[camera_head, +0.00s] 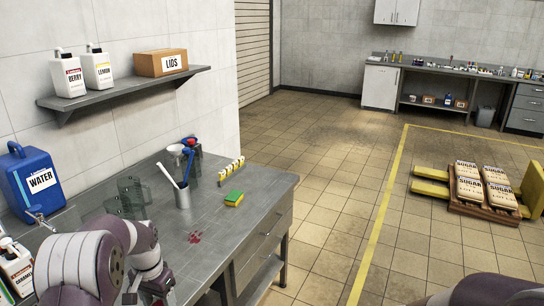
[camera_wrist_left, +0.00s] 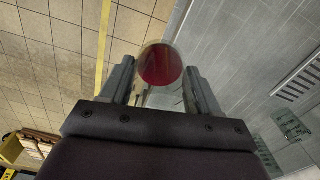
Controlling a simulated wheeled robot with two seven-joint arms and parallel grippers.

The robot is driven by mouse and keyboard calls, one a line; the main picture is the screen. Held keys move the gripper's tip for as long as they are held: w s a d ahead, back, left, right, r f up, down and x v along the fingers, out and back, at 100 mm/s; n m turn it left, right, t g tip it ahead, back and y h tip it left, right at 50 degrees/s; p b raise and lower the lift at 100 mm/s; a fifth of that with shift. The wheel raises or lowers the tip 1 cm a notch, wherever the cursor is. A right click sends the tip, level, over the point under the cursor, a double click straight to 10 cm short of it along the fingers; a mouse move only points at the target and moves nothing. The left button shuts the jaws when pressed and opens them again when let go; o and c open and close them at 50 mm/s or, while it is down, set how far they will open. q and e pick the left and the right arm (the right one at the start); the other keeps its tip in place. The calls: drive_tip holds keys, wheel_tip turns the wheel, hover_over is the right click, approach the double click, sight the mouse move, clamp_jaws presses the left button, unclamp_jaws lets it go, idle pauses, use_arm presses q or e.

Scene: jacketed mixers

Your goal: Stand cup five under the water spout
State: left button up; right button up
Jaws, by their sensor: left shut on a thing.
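The blue water jug (camera_head: 38,180) stands at the left on the counter, with its small spout (camera_head: 40,218) low on its front. My left gripper (camera_wrist_left: 162,82) is shut on a clear cup (camera_wrist_left: 160,64) with dark red inside, seen in the left wrist view. No number is readable on it. In the head view my left arm covers the lower left, and the held cup cannot be made out. Clear glassware (camera_head: 131,194) stands on the counter right of the jug. My right gripper is not in view.
A wall shelf (camera_head: 130,90) hangs above. A slotted grate (camera_wrist_left: 299,82) shows in the wrist view.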

use_arm(q)
drive_tip(key=s+d+f+n, duration=0.3)
drive_tip(key=s+d+f, duration=0.2)
drive_tip(key=d+f, duration=0.4)
drive_tip(key=shift+s+f, duration=0.35)
drive_tip(key=shift+f, duration=0.2)
